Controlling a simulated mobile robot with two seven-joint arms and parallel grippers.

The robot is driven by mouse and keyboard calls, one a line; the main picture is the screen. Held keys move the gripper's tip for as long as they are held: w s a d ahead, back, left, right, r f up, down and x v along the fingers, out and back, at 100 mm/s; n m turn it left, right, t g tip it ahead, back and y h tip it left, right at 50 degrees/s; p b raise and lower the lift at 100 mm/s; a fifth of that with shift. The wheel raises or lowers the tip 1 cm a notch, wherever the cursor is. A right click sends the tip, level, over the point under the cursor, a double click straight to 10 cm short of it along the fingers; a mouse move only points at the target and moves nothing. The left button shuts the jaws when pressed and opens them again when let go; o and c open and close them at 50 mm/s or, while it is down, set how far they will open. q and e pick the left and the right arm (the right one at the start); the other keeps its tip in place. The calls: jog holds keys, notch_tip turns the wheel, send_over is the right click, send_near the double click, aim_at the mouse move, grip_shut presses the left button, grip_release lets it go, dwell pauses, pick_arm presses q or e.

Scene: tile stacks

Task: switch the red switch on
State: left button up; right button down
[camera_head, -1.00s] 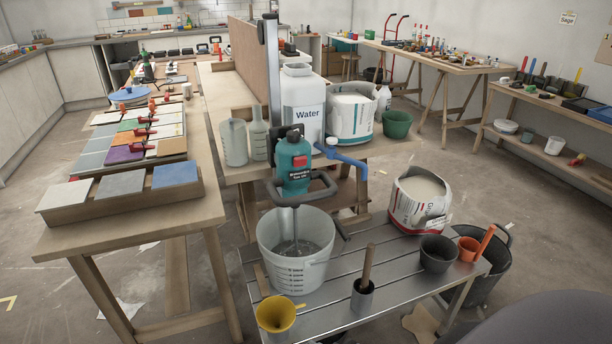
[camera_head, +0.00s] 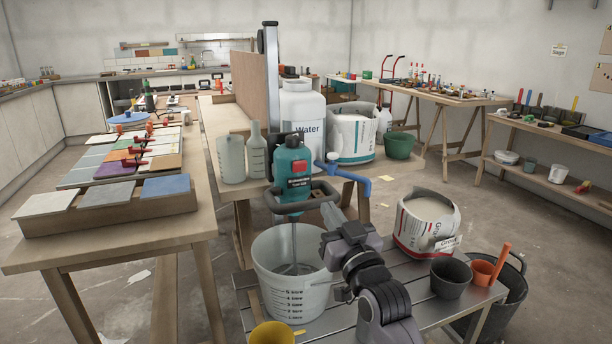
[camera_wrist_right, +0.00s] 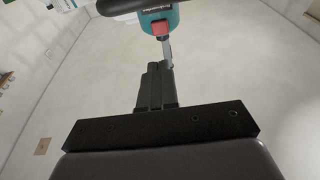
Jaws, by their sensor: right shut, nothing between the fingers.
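The red switch (camera_head: 300,169) is on the front of the teal mixer (camera_head: 291,190), which stands upright with its shaft down in a clear bucket (camera_head: 285,300). In the right wrist view the red switch (camera_wrist_right: 160,28) shows near the top, beyond my fingertips. My right gripper (camera_head: 328,212) is below and slightly right of the switch, near the mixer's grey handle. In the wrist view my right gripper (camera_wrist_right: 160,66) is shut and empty, and appears apart from the switch. My left gripper is not in view.
The mixer's grey handle (camera_head: 268,197) loops around it below the switch. A blue tap (camera_head: 345,177) is just right of the mixer. A sack (camera_head: 410,235) and a dark bucket (camera_head: 450,278) stand on the slatted bench (camera_head: 400,268). A yellow funnel (camera_head: 273,335) is in front.

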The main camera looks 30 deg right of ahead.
aim_at(301, 165)
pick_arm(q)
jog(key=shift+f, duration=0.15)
pick_arm(e)
jog(key=x, duration=1.4)
jog(key=shift+a, duration=0.1)
